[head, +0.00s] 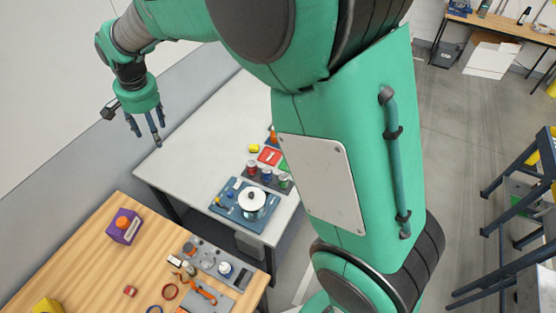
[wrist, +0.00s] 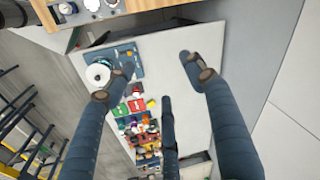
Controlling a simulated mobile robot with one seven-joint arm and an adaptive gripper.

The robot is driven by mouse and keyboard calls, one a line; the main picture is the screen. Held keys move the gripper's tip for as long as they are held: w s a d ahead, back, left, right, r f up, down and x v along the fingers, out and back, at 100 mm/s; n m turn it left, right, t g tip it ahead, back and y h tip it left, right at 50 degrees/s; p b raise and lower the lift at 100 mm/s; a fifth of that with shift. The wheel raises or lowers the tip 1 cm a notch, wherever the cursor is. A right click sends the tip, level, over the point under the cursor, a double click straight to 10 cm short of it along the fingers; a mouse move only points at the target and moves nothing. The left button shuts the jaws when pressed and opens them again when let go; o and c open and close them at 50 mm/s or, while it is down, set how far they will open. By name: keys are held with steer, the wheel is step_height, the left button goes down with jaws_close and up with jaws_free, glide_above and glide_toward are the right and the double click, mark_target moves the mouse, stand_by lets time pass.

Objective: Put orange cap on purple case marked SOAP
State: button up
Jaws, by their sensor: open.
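A purple case (head: 128,233) stands upright on the wooden table at the lower left of the head view. A round orange cap (head: 123,223) shows on the top of the case. Any lettering on the case is too small to read. My gripper (head: 146,138) hangs above and behind the case, near the left end of the white table. Its three fingers are spread and nothing is between them. In the wrist view my gripper (wrist: 160,70) is also open and empty, with the white table below it. The case does not show in the wrist view.
The wooden table (head: 75,262) also bears a yellow box (head: 47,306), a small red block (head: 130,291), rings and a grey tray of parts (head: 220,266). The white table (head: 205,130) bears a blue tray (head: 225,206) with a white pot (head: 252,199). Its left half is clear.

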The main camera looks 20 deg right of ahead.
steer(key=s+d+r+t, duration=0.1)
steer(key=s+d+r, duration=0.35)
steer(key=d, duration=0.35)
steer(key=s+d+r+n, duration=0.1)
steer(key=s+d+r, duration=0.35)
steer(key=d, duration=0.25)
steer(key=s+d+r+t, duration=0.1)
steer(key=s+d+r, duration=0.35)
steer(key=d, duration=0.35)
steer(key=s+d+f+t, duration=0.1)
steer(key=s+d, duration=0.6)
steer(key=s, duration=0.3)
steer(key=s+d+f+n+t+h, duration=0.1)
steer(key=s+d+f, duration=0.1)
steer(key=s+d, duration=0.4)
steer(key=s, duration=0.5)
steer(key=shift+s+d, duration=0.15)
steer(key=shift+d, duration=0.2)
step_height(320, 180, down, 18)
steer(key=b, duration=1.8)
steer(key=shift+o, duration=0.6)
